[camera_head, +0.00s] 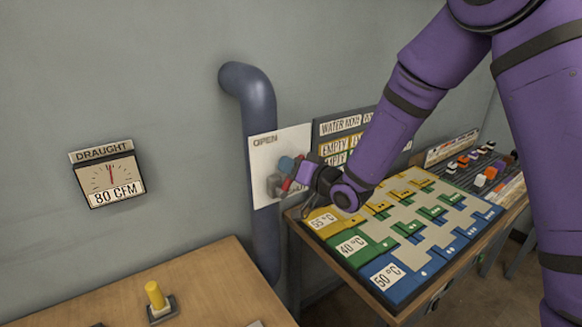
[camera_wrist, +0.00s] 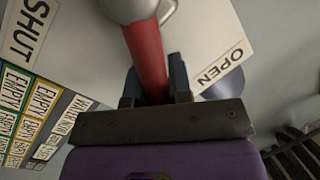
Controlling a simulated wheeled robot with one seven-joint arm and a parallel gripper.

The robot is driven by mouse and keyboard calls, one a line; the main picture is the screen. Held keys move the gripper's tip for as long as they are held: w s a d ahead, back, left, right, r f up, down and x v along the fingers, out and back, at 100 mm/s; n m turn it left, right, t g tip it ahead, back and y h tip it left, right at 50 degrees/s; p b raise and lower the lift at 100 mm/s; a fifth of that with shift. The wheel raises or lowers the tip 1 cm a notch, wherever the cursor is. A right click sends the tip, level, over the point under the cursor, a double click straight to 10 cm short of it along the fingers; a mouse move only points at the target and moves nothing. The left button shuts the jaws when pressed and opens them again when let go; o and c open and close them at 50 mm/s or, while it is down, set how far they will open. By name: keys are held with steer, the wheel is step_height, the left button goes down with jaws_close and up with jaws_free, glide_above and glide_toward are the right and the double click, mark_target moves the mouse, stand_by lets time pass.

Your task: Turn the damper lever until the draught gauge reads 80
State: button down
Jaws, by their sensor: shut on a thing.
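The damper lever (camera_wrist: 146,48) is a red bar on a grey round hub (camera_wrist: 150,10), in front of a white plate (camera_wrist: 218,30) marked SHUT and OPEN in the wrist view. My gripper (camera_wrist: 154,78) is shut on the red bar, one dark finger on each side of it. In the head view my gripper (camera_head: 289,166) is at the plate on the blue-grey pipe and covers much of the lever. The draught gauge (camera_head: 108,172) hangs on the wall at left. Its red needle points almost straight up, and the card below the dial reads 80 CFM.
A blue-grey pipe (camera_head: 257,110) runs down the wall behind the plate. A table with yellow, green and blue pieces (camera_head: 440,220) stands at right under my arm. A wooden bench (camera_head: 215,285) with a yellow peg (camera_head: 155,294) is at the front left.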

steer(key=c, duration=1)
jaws_free()
steer(key=shift+c, duration=0.2)
steer(key=shift+d, duration=0.1)
steer(key=v, duration=1)
steer(key=shift+s+d, duration=0.25)
